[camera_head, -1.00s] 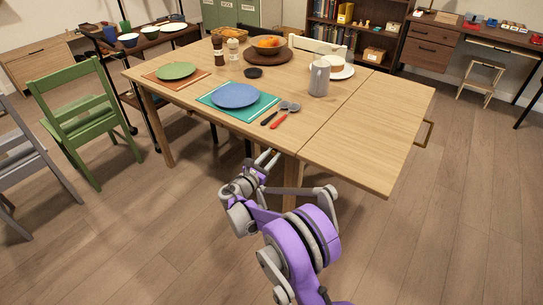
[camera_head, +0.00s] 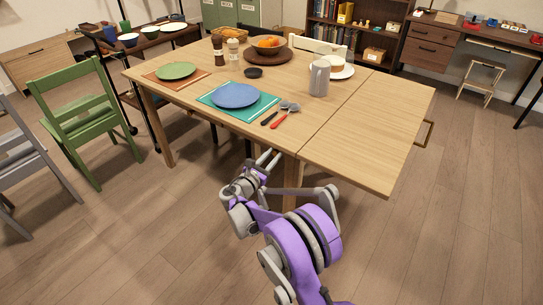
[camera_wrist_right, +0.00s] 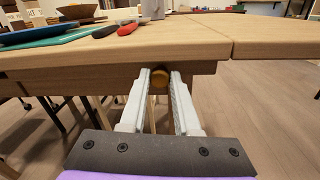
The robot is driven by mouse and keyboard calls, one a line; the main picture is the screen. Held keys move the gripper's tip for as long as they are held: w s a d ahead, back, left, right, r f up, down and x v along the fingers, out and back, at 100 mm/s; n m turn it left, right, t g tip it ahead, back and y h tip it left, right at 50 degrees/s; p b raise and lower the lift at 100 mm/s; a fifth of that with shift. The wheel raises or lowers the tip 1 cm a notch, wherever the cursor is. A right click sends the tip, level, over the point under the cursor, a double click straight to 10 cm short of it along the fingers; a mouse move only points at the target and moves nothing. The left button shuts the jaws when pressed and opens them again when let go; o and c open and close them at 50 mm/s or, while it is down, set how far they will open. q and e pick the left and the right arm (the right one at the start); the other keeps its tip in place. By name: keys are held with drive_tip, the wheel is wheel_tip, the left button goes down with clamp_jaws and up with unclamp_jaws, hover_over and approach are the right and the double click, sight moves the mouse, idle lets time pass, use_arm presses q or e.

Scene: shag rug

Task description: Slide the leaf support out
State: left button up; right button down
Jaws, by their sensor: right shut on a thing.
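The wooden table has a leaf (camera_head: 370,130) on its right side, level with the main top (camera_head: 190,93). In the right wrist view, a small round brass-coloured knob (camera_wrist_right: 160,76) sits at the table's apron (camera_wrist_right: 70,77), just under the top's edge and left of the leaf seam. My right gripper (camera_head: 269,156) is at that edge, its two pale fingers shut on the knob from left and right. The support bar behind the knob is hidden. My left gripper is in neither view.
A green chair (camera_head: 82,120) is at the left. The floor before the table is clear.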

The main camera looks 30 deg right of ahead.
drive_tip(key=s+d, duration=0.3)
drive_tip(key=s, duration=0.6)
drive_tip(key=s+d, duration=0.4)
drive_tip(key=s, duration=0.4)
drive_tip(key=shift+s+b, duration=0.3)
drive_tip(key=shift+s, duration=0.05)
drive_tip(key=shift+d, duration=0.1)
drive_tip(key=c, duration=0.6)
unclamp_jaws()
drive_tip(key=shift+c, duration=0.2)
drive_tip(key=v, duration=1)
drive_tip(key=shift+s+a+p, duration=0.25)
drive_tip(key=shift+a+p, duration=0.1)
drive_tip(key=shift+p, duration=0.1)
